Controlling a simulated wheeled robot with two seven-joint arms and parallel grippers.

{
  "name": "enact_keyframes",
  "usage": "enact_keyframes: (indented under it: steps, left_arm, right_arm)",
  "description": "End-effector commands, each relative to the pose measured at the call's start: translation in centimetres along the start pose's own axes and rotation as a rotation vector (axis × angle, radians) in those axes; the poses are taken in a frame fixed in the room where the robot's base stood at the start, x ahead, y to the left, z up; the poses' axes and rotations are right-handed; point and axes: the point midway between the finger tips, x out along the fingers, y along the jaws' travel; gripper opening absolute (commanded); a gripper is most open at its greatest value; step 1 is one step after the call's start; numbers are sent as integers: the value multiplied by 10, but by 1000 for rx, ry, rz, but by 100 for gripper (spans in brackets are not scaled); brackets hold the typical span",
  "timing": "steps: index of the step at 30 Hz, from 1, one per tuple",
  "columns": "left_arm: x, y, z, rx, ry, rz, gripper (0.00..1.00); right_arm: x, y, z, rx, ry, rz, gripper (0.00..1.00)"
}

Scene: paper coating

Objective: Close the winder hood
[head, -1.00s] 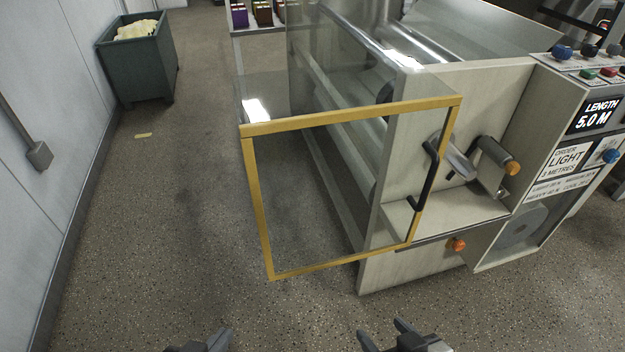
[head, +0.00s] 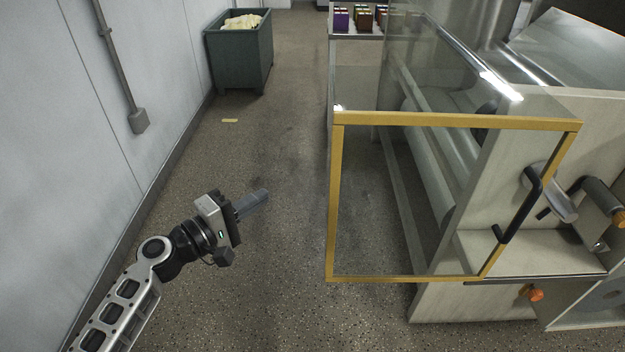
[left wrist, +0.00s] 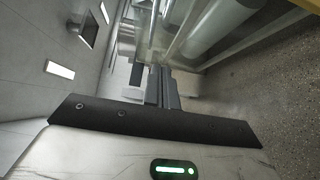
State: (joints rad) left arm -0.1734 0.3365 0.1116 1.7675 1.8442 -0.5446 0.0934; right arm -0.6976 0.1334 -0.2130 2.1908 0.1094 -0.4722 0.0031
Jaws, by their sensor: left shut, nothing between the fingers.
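The winder hood (head: 455,122) is a clear box with a yellow frame, standing open to the left of the winder (head: 485,205). A black handle (head: 522,205) is on the right side of its frame. My left gripper (head: 262,197) is shut and empty, out over the floor to the left of the hood and apart from it. In the left wrist view its shut fingers (left wrist: 165,88) point toward the machine's rollers, and a bit of yellow frame shows at the top right. My right gripper is not in view.
A green bin (head: 240,58) with pale material stands at the back left by the wall. A rack of coloured boxes (head: 357,22) is at the back. The grey wall (head: 60,130) with a conduit box runs along the left. The floor between wall and hood is clear.

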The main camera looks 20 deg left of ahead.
Motion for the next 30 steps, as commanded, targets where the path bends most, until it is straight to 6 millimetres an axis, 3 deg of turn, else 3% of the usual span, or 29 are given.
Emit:
enact_keyframes:
  steps: [15,21,30]
  left_arm:
    - [100,2,5,0,-2,-1,0]
    - [116,1,24,0,-1,-2,0]
    - [122,-1,30,2,-1,-2,0]
  right_arm:
    - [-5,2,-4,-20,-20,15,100]
    - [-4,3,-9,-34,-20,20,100]
    - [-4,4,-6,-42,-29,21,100]
